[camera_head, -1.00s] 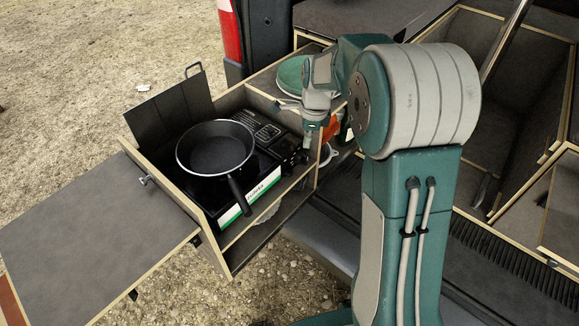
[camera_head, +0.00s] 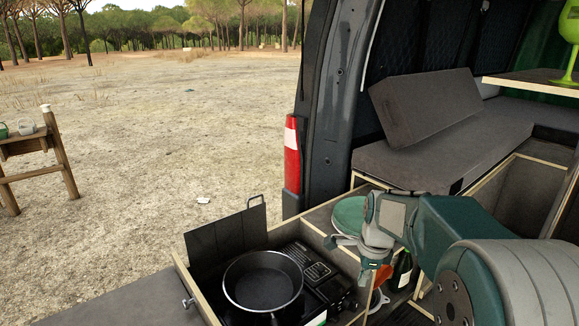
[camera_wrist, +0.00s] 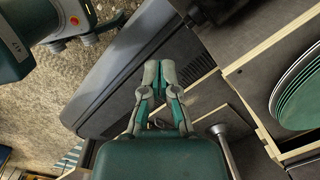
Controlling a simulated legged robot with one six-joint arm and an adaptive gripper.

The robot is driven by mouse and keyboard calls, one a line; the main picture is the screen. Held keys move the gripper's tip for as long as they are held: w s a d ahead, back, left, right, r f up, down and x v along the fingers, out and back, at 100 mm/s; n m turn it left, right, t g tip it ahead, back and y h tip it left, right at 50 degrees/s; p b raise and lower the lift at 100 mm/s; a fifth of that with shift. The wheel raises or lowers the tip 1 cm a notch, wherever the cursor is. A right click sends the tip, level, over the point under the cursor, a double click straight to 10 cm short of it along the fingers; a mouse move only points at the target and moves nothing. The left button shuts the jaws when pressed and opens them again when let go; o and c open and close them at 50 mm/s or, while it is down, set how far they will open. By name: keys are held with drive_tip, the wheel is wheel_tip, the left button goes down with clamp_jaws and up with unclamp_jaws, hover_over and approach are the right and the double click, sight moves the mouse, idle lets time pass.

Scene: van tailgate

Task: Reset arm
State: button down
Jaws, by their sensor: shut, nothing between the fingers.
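My gripper (camera_wrist: 160,66) is shut and empty in the wrist view, its two fingertips together over the gap beside a grey panel. In the head view my arm reaches in from the lower right, and its wrist end is above the box beside the stove. A stack of green plates (camera_head: 350,214) sits just behind the wrist; the plates also show at the right edge of the wrist view (camera_wrist: 298,92), apart from the fingers. A black frying pan (camera_head: 262,283) rests on the stove (camera_head: 318,270), left of my arm.
The fold-out box has an upright dark panel (camera_head: 226,239) behind the pan. An orange item (camera_head: 383,276) and a dark bottle (camera_head: 402,270) are below my wrist. The van's grey bench (camera_head: 430,150) is behind. A wooden table (camera_head: 30,145) stands far left on open ground.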

drive_tip(key=s+a+r+n+t, duration=0.1)
drive_tip(key=s+r+n, duration=0.3)
drive_tip(key=s+n, duration=0.5)
drive_tip(key=s+a+r+n+t+h, duration=0.1)
drive_tip(key=s+a+r+n+t, duration=0.1)
drive_tip(key=s+n, duration=0.8)
drive_tip(key=s+r+t, duration=0.1)
drive_tip(key=s+r, duration=0.1)
drive_tip(key=s, duration=0.3)
drive_tip(key=shift+s+t, duration=0.4)
drive_tip(key=shift+a, duration=0.1)
